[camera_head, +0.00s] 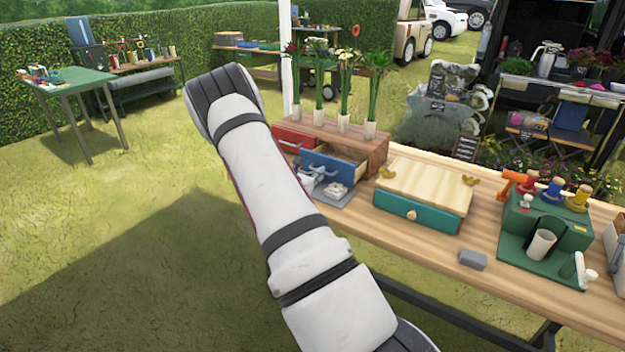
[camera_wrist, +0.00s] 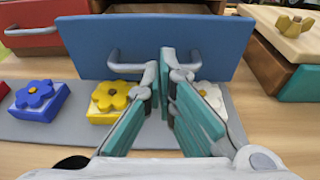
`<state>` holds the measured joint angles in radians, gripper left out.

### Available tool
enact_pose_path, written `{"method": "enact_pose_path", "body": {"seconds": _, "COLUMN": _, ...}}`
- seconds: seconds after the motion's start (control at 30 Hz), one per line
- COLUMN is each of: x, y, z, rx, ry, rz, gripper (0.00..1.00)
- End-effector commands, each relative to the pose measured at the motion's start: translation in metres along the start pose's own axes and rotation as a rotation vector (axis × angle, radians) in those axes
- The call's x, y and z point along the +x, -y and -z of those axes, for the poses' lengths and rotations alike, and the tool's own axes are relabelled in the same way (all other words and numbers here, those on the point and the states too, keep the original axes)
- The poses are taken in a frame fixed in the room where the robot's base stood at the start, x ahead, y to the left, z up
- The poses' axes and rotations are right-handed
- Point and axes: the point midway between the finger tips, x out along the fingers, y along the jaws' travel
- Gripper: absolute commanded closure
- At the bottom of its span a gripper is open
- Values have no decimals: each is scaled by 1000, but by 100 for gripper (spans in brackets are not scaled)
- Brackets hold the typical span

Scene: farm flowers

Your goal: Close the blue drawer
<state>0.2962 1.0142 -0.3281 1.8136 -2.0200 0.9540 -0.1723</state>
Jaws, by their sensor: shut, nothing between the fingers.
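The blue drawer (camera_head: 333,168) stands pulled out of a wooden chest (camera_head: 374,150) on the table, its open inside visible from above. In the wrist view its blue front (camera_wrist: 230,42) fills the upper middle, with a grey bar handle (camera_wrist: 127,68) across it. My gripper (camera_wrist: 167,58) is shut and empty, its teal fingertips together in front of the handle's middle and hiding part of it. I cannot tell whether the tips touch the handle. In the head view my gripper (camera_head: 314,178) is small beside the drawer front, partly hidden by my arm.
A red drawer (camera_head: 291,139) sits left of the blue one. Blue (camera_wrist: 38,101), yellow (camera_wrist: 109,101) and white (camera_wrist: 208,94) flower blocks lie on a grey mat (camera_wrist: 60,131) below. A teal-fronted box (camera_head: 418,210) stands to the right. Vases with flowers (camera_head: 343,122) stand on the chest.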

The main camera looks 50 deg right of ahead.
Motion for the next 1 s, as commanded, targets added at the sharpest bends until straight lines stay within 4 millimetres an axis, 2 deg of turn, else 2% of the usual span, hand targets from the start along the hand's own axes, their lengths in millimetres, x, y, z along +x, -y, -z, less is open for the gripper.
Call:
{"method": "enact_pose_path", "body": {"seconds": 0.03, "x": 16, "y": 1, "z": -2, "rx": 2, "ry": 4, "rz": 4, "gripper": 100}}
{"method": "enact_pose_path", "body": {"seconds": 0.2, "x": 64, "y": 2, "z": -11, "rx": 1, "ry": 3, "rz": 4, "gripper": 100}}
{"method": "enact_pose_path", "body": {"seconds": 0.3, "x": 84, "y": 1, "z": -16, "rx": 1, "ry": 2, "rz": 2, "gripper": 100}}
{"method": "enact_pose_path", "body": {"seconds": 0.4, "x": 96, "y": 2, "z": -19, "rx": 0, "ry": 1, "rz": 1, "gripper": 100}}
{"method": "enact_pose_path", "body": {"seconds": 0.83, "x": 102, "y": 4, "z": -23, "rx": -1, "ry": 4, "rz": 3, "gripper": 100}}
{"method": "enact_pose_path", "body": {"seconds": 1.0, "x": 94, "y": -2, "z": -24, "rx": -2, "ry": 4, "rz": 2, "gripper": 100}}
